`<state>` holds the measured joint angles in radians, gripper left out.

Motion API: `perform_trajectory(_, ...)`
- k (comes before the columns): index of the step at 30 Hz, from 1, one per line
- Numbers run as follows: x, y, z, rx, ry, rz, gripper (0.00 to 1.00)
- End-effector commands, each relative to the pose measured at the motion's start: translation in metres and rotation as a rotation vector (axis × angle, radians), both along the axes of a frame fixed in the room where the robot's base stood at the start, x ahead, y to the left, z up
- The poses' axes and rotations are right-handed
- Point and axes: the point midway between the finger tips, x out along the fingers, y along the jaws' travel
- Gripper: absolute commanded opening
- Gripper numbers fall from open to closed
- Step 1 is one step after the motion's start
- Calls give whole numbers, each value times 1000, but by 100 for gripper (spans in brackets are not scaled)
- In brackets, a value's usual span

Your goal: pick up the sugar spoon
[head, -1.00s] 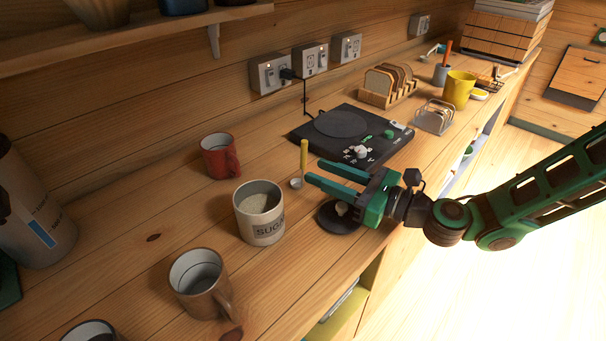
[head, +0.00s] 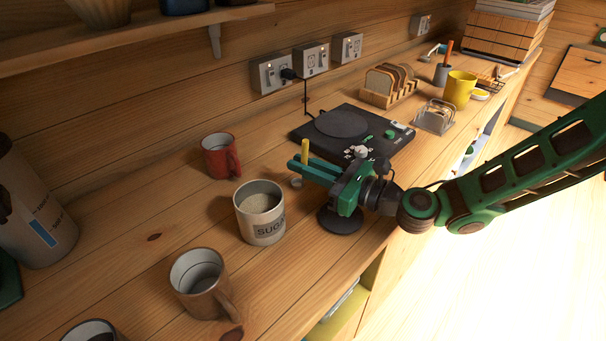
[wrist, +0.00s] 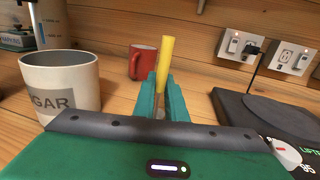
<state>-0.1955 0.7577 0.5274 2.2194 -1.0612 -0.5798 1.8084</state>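The sugar spoon (head: 305,152) stands upright with its yellow handle up and its round metal bowl low at the counter. In the wrist view its handle (wrist: 166,60) rises between the fingertips. My gripper (head: 303,170) has its green fingers closed together on the handle, and they also show in the wrist view (wrist: 161,88). They hide the lower part of the handle. The sugar canister (head: 262,228), pale and labelled, stands just left of my gripper, apart from it. It also shows at left in the wrist view (wrist: 65,80).
A red mug (head: 218,158) stands behind the canister and a brown mug (head: 200,290) in front. A black hotplate (head: 375,150) lies right of the spoon. A dark round lid (head: 341,220) lies under my gripper. Wall sockets (head: 310,60) are at the back.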

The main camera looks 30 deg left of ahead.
Motion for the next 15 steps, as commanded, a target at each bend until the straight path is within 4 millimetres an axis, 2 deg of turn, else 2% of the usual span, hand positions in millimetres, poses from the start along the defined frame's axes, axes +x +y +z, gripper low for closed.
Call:
perform_trajectory(10,0,0,2,0,-1,-1,0)
perform_trajectory(15,1,-1,12,1,-3,-1,0)
